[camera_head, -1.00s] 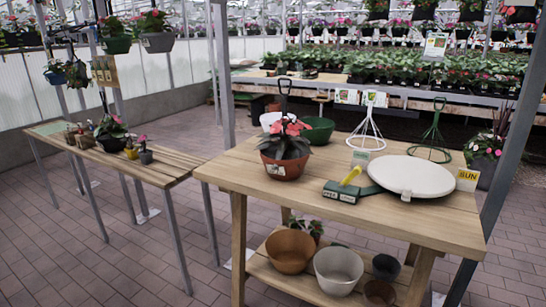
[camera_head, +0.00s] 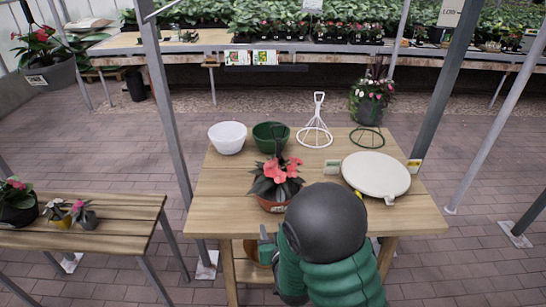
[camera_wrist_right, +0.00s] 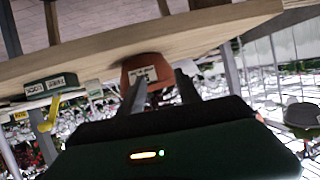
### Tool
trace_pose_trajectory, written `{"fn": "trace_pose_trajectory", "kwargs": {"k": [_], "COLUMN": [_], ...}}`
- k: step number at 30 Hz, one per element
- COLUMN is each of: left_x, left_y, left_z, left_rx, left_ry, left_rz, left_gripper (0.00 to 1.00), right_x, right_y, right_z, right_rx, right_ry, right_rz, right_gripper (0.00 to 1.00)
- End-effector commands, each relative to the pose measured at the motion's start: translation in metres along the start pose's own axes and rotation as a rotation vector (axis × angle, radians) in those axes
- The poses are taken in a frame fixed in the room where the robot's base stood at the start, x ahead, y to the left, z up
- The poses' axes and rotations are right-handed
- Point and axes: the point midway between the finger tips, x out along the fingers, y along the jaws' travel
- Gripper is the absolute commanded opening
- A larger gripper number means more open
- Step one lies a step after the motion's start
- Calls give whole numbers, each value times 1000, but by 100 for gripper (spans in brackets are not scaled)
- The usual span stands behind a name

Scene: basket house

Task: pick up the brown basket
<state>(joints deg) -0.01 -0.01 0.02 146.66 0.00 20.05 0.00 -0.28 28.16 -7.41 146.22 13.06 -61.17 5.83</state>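The brown basket (camera_head: 272,204) stands upright on the wooden table near its front edge, with red flowers, dark leaves and a dark handle above. My right gripper (camera_head: 265,234) shows partly in the head view, low in front of the basket. In the right wrist view, which is turned over, the gripper's two fingers (camera_wrist_right: 161,88) are apart and point toward the brown basket (camera_wrist_right: 139,66) with its white label. The fingers look empty; contact with the pot cannot be told. My right arm hides part of the table. My left gripper is not in view.
The table (camera_head: 222,193) also bears a white pot (camera_head: 227,138), a green pot (camera_head: 268,135), a white wire stand (camera_head: 315,125) and a round white plate (camera_head: 376,174). A yellow-handled tool (camera_wrist_right: 48,115) shows in the wrist view. A side bench (camera_head: 120,215) stands left.

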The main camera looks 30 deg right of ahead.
Motion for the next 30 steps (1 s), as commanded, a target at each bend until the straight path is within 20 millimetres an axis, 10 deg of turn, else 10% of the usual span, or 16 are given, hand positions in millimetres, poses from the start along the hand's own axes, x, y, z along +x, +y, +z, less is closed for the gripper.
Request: {"fn": "trace_pose_trajectory", "kwargs": {"k": [1,7,19,30], "left_x": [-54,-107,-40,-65], "left_y": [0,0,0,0], "left_z": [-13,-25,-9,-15], "left_rx": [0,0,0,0], "left_ry": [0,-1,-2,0], "left_rz": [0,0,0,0], "left_gripper": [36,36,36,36], "right_x": [-19,-48,-20,51], "right_y": [5,22,27,32], "right_z": [-59,-144,-158,-199], "right_rx": [-4,-32,-37,-42], "right_ry": [75,331,403,394], "right_rz": [24,82,91,91], "right_gripper": [40,40,40,40]}}
